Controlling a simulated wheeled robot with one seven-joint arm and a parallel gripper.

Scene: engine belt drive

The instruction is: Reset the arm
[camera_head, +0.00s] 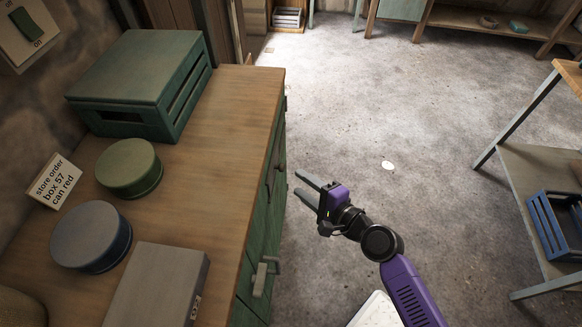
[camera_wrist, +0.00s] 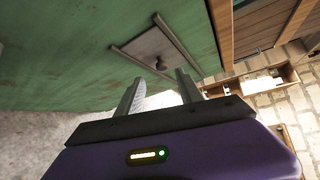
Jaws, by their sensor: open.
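My gripper (camera_head: 308,188) is in the middle of the head view, to the right of the green cabinet's front and over the concrete floor. Its two grey fingers are spread apart with nothing between them. It also shows in the wrist view (camera_wrist: 160,85), open and empty. Beyond the fingers there is the green cabinet front with a small grey plate and a knob (camera_wrist: 161,64). My purple arm runs from the gripper to the lower right of the head view.
The cabinet's wooden top (camera_head: 215,160) holds a green slatted crate (camera_head: 130,75), a green tin (camera_head: 129,168), a blue-grey tin (camera_head: 91,236), a grey box (camera_head: 158,285) and a sign (camera_head: 55,182). A shelf with a blue crate (camera_head: 555,225) stands right. The floor (camera_head: 400,110) between is mostly clear.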

